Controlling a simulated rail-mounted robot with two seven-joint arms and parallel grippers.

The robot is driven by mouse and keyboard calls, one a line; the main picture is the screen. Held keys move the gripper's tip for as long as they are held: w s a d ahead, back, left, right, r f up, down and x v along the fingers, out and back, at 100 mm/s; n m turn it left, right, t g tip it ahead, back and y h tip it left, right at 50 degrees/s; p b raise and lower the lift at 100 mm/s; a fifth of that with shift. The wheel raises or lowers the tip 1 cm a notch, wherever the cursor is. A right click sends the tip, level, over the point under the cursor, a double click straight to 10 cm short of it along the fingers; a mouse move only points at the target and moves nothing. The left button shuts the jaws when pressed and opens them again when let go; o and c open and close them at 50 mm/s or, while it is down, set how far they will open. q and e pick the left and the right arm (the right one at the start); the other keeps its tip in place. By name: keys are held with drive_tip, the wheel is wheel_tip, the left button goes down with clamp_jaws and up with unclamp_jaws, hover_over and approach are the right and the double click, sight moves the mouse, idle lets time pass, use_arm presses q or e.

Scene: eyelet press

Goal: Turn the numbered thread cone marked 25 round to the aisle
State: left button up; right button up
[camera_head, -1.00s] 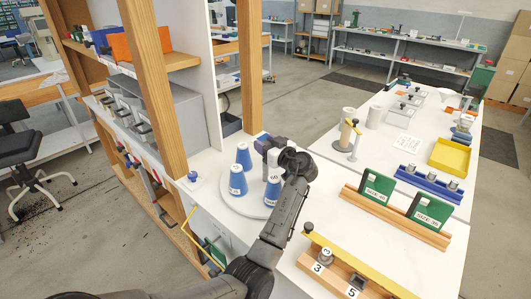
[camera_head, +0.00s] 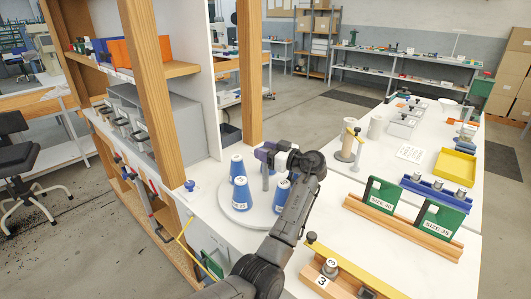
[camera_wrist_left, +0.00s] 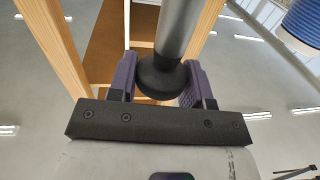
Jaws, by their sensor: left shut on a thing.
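Several blue thread cones with white labels stand on a round white turntable (camera_head: 240,217). One cone (camera_head: 241,194) is at the front left, one (camera_head: 237,167) at the back left, and one (camera_head: 282,193) at the right, partly behind my arm. The labels are too small to read, so I cannot tell which is 25. A blue cone (camera_wrist_left: 303,24) also shows at the wrist view's upper right. My left gripper (camera_head: 267,153) is above the turntable's middle, shut on a grey upright post (camera_head: 265,178). In the wrist view its purple fingers flank the post's dark rounded end (camera_wrist_left: 163,78).
A wooden shelf post (camera_head: 250,75) stands close behind the turntable. A blue-topped knob (camera_head: 190,186) is at its left. On the right bench are green size gauges (camera_head: 378,196), a yellow bar (camera_head: 355,268) and a yellow tray (camera_head: 456,166).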

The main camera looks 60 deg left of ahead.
idle(0.3)
use_arm(q)
drive_tip(key=o, duration=1.3)
drive_tip(key=r, duration=0.1)
drive_tip(key=r+p, duration=0.1)
drive_tip(key=r, duration=0.2)
drive_tip(key=shift+w+d+r+p, duration=0.1)
drive_tip(key=shift+d+r+p, duration=0.15)
drive_tip(key=shift+r+p, duration=0.15)
drive_tip(key=w+d+r, duration=0.1)
drive_tip(key=d+r, duration=0.1)
drive_tip(key=d, duration=0.1)
drive_tip(key=w+d+r+p, duration=0.1)
drive_tip(key=d+r, duration=0.1)
drive_tip(key=d, duration=0.2)
drive_tip(key=w+d+r+p, duration=0.1)
drive_tip(key=d+r, duration=0.1)
drive_tip(key=d, duration=0.1)
drive_tip(key=shift+w+d+r, duration=0.1)
drive_tip(key=shift+w+d, duration=0.1)
drive_tip(key=shift+d, duration=0.1)
